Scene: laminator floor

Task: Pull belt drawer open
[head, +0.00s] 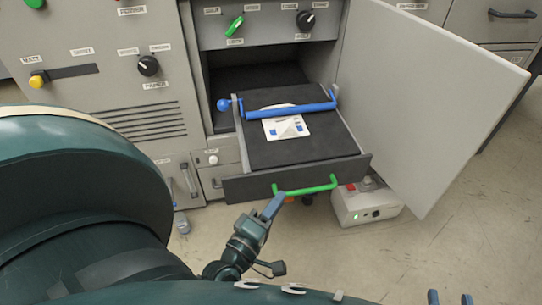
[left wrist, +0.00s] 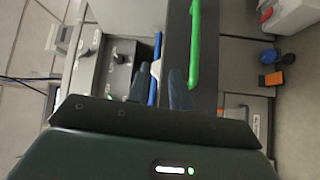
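The belt drawer (head: 292,146) stands pulled out of the grey cabinet, with a dark tray floor. Its green handle (head: 306,189) runs along the front panel and also shows in the left wrist view (left wrist: 195,45). My left gripper (head: 274,205) is beside the handle's left end. In the left wrist view, its two fingers (left wrist: 160,88) stand apart, with the handle to the right of the right finger, not clearly between them. Two bluish tips at the bottom edge are my right gripper (head: 450,298), apart and away from the drawer; the rest is cut off.
A blue bar (head: 290,109) lies across the drawer over a white card (head: 285,126). An open cabinet door (head: 425,100) stands to the right. A light grey box (head: 366,203) sits on the floor beneath it. The floor ahead at lower right is clear.

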